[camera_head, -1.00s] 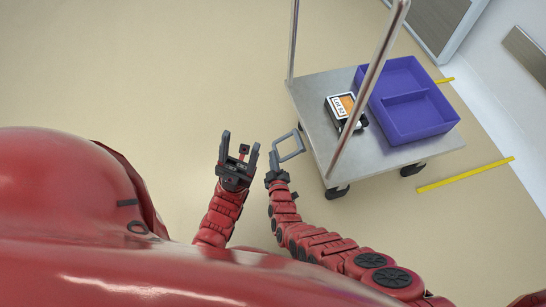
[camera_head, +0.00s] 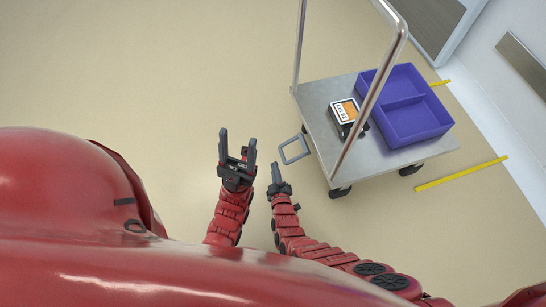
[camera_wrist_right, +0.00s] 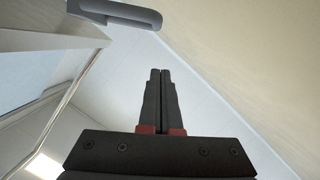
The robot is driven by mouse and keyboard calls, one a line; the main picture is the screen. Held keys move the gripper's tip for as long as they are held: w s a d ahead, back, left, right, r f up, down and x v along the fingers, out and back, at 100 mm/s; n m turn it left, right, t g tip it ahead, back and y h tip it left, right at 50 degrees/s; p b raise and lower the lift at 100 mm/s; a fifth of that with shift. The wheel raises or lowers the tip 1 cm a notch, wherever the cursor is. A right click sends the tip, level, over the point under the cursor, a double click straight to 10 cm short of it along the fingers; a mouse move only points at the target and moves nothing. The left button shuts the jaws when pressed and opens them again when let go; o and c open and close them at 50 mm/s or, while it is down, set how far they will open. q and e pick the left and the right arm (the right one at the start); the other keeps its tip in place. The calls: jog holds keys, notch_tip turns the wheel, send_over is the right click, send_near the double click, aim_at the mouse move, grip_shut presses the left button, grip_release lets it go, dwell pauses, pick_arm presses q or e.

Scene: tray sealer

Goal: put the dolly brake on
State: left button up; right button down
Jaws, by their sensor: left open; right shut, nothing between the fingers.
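The dolly (camera_head: 330,155) is a flat grey metal cart with a tall bent tube handle, standing right of centre in the head view. A grey open loop (camera_head: 294,149), which looks like its brake pedal, sticks out at the deck's left edge, low down. My right gripper (camera_head: 276,170) is shut and empty, just below and left of the loop, seemingly apart from it. In the right wrist view its fingers (camera_wrist_right: 160,75) are together, and a rounded grey bar (camera_wrist_right: 125,14), probably the loop, shows at top left. My left gripper (camera_head: 237,140) is open and empty, further left.
On the deck are a purple two-part tray (camera_head: 408,140) and a black box with an orange and white label (camera_head: 346,110). Yellow floor strips (camera_head: 462,174) lie to the right by the wall. The floor left of the dolly is clear.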

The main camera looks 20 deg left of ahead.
jog(key=p+v, duration=0.2)
jog(key=v, duration=0.3)
jog(key=shift+s, duration=0.1)
dwell(0.4)
